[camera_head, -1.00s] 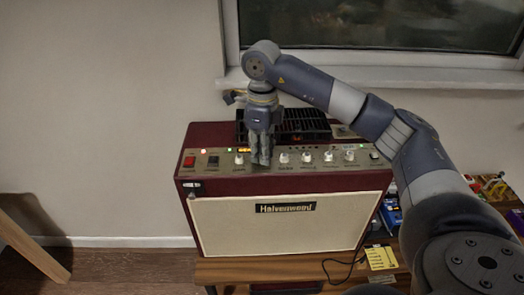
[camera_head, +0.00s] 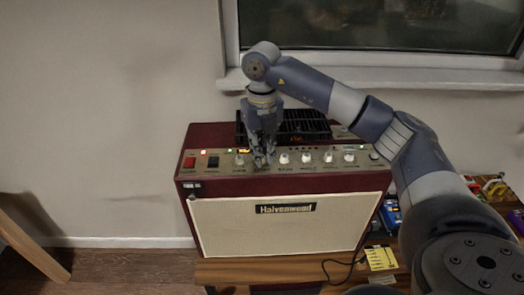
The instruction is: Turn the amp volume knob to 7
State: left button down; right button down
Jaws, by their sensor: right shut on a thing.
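The amp (camera_head: 355,183) is dark red with a cream front and a "Halvenwood" plate. Its top panel carries a row of pale knobs. My right gripper (camera_head: 262,161) points straight down on this panel and is shut on the second knob from the left, where the volume knob seems to be. The fingers hide most of this knob and its label, so I cannot read its setting. The leftmost knob (camera_head: 239,159) stands free just left of the fingers, and the bass knob (camera_head: 284,158) just right of them. My left gripper is not in view.
Other knobs (camera_head: 328,156) continue to the right. A red switch (camera_head: 190,162) and a black switch (camera_head: 213,161) sit at the panel's left. A black grille (camera_head: 308,127) lies behind. The amp stands on a wooden table (camera_head: 225,270); small coloured items are at the right.

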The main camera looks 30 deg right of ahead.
jog(key=shift+m, duration=0.7)
jog(key=c, duration=1.5)
grip_release()
jog(key=shift+r, duration=0.1)
notch_tip(320, 180, up, 12)
jog(key=shift+f, duration=0.1)
